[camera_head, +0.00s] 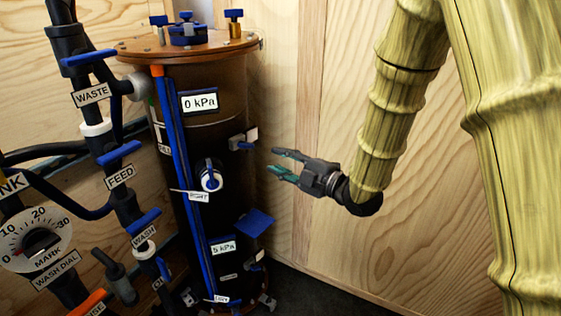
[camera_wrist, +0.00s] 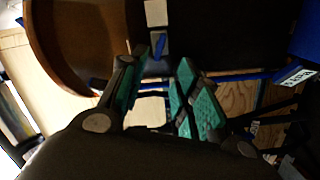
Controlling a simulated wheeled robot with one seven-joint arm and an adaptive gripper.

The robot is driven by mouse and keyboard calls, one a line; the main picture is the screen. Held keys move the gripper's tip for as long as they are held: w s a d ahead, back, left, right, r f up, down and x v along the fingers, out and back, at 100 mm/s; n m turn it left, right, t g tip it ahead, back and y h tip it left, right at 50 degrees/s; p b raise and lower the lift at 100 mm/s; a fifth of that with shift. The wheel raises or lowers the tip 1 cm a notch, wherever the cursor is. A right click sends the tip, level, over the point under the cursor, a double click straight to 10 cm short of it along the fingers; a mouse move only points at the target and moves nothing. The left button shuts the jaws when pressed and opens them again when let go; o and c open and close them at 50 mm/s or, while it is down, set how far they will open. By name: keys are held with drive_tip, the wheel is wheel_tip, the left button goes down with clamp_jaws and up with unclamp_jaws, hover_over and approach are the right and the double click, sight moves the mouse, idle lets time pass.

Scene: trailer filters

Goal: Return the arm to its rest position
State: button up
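My gripper (camera_head: 281,165) is at the end of my bamboo-textured arm, right of the dark filter vessel (camera_head: 216,135) in the head view. Its fingers point left toward the vessel, at about mid-height, near a small blue-handled fitting on the vessel's side. The fingers are spread apart with nothing seen between them. In the wrist view the gripper (camera_wrist: 157,88) shows two teal-padded fingers with a gap between them. Whether the fingers touch the vessel's fitting cannot be told, but they look apart from it.
Left of the vessel stand black pipes with blue valve handles, labelled WASTE (camera_head: 91,95), FEED (camera_head: 120,175) and WASH (camera_head: 144,236). A wash dial (camera_head: 36,240) is at lower left. A blue piece (camera_head: 255,221) juts from the vessel's lower right. Plywood walls (camera_head: 330,100) stand behind my arm.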

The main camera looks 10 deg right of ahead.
drive_tip(key=shift+f, duration=0.1)
drive_tip(key=s+d+f+m+g+h, duration=0.25)
drive_tip(key=s+f+m, duration=0.25)
drive_tip(key=f, duration=0.7)
drive_tip(key=s+d+f+m+g+h, duration=0.1)
drive_tip(key=s+d+f+m+h, duration=0.35)
drive_tip(key=f, duration=0.75)
drive_tip(key=s+d+f+m+g+h, duration=0.2)
drive_tip(key=s+f+m, duration=0.35)
drive_tip(key=f, duration=0.65)
drive_tip(key=s+d+f+m+g+h, duration=0.1)
drive_tip(key=s+d+f+m+g, duration=0.2)
drive_tip(key=s, duration=0.6)
drive_tip(key=s+f+m+g+h, duration=0.15)
drive_tip(key=s+f, duration=0.35)
drive_tip(key=s, duration=0.5)
drive_tip(key=s+d+f+m+g+h, duration=0.1)
drive_tip(key=s+d+f+m+g, duration=0.15)
drive_tip(key=s+f, duration=0.45)
wheel_tip(320, 180, up, 23)
drive_tip(key=s+p, duration=0.1)
drive_tip(key=p, duration=2)
drive_tip(key=shift+s+a+m, duration=0.25)
drive_tip(key=shift+a+m, duration=0.05)
drive_tip(key=shift+g, duration=0.25)
